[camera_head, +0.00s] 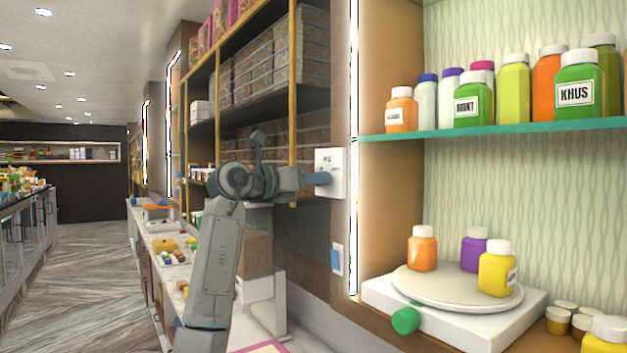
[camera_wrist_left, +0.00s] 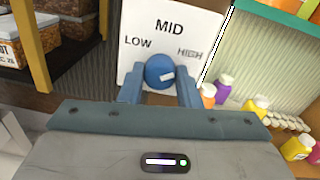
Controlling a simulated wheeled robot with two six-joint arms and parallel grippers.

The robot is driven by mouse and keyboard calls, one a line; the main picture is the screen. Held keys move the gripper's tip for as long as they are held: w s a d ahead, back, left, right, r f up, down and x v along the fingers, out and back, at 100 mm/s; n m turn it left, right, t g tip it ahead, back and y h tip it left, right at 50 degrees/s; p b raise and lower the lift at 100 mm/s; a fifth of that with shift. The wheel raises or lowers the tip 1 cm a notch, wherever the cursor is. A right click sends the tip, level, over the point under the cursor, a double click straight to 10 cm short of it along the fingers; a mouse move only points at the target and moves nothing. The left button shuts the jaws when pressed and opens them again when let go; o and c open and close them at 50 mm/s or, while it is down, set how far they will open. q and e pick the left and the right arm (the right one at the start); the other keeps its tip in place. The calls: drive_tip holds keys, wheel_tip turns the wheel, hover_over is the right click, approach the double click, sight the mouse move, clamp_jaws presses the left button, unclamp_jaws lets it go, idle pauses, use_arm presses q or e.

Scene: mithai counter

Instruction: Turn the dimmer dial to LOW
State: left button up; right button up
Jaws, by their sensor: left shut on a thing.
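The dimmer dial (camera_wrist_left: 159,70) is a round blue knob with a short white mark right of its centre. It sits on a white plate (camera_wrist_left: 135,22) lettered LOW at left, MID at top and HIGH at right. The white mark lies on the HIGH side, slightly tilted. My left gripper (camera_wrist_left: 159,80) is shut on the dial, one blue finger on each side. In the head view the plate (camera_head: 333,161) is on the wall post, and my left gripper (camera_head: 319,179) reaches it from the left, hiding most of the dial. My right gripper is not in view.
A shelf of bottles (camera_head: 480,135) is at the right. Below it, a white turntable (camera_head: 450,290) with a green knob (camera_head: 405,320) carries bottles. A blue-and-white switch (camera_head: 336,258) is below the plate. Boxes (camera_head: 255,70) fill the left shelves.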

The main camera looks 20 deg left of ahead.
use_arm(q)
drive_tip(key=shift+a+r+n+g+p, duration=0.2)
drive_tip(key=shift+n+p, duration=1.05)
drive_tip(key=shift+n, duration=4.3)
drive_tip(key=shift+d+f+n+g+p, duration=0.2)
drive_tip(key=shift+n+p, duration=1)
drive_tip(key=shift+n, duration=4.35)
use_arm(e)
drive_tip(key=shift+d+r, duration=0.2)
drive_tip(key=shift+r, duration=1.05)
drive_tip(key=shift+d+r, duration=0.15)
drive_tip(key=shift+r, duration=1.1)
use_arm(q)
drive_tip(key=shift+a, duration=0.1)
drive_tip(key=o, duration=1)
drive_tip(key=shift+c, duration=0.2)
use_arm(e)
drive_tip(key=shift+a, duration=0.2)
use_arm(q)
drive_tip(key=shift+a, duration=0.1)
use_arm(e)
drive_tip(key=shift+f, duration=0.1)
